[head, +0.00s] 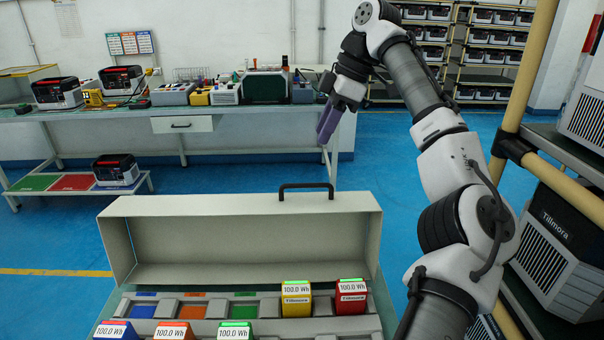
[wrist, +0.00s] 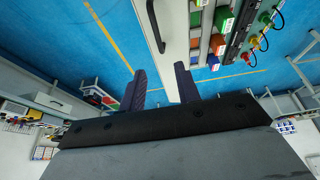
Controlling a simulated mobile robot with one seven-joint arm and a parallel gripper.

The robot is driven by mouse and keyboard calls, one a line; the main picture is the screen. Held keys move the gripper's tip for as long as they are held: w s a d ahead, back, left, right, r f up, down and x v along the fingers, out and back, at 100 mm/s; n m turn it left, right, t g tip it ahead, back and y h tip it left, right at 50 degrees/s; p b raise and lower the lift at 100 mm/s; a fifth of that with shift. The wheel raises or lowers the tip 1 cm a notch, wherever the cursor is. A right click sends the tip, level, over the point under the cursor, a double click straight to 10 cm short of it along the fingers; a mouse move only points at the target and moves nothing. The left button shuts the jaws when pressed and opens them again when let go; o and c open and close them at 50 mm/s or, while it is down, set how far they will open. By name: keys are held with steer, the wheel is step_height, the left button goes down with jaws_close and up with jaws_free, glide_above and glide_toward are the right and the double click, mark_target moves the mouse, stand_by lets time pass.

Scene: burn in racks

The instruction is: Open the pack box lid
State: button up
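The pack box lid (head: 245,240) is a pale grey-white cover. It stands swung up at the back of the box, with its hollow inner side facing the head camera. Its dark handle (head: 306,186) is on the top edge. In the wrist view the lid (wrist: 174,30) is a pale panel with the dark handle (wrist: 155,25) beside it. My gripper (head: 326,122) is above and behind the lid, apart from the handle. In the wrist view my gripper (wrist: 161,70) has its two purple fingers spread with nothing between them.
The open box holds coloured packs, including a yellow pack (head: 296,299) and a red pack (head: 350,296). A long workbench (head: 110,117) with devices stands at the back. A rack with a yellow post (head: 515,100) is close on the right. Blue floor (head: 230,172) is clear between box and bench.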

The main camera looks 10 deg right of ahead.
mark_target(298, 184)
steer(key=x, duration=1.2)
steer(key=shift+w+a+f, duration=0.1)
steer(key=shift+a, duration=0.1)
jaws_close()
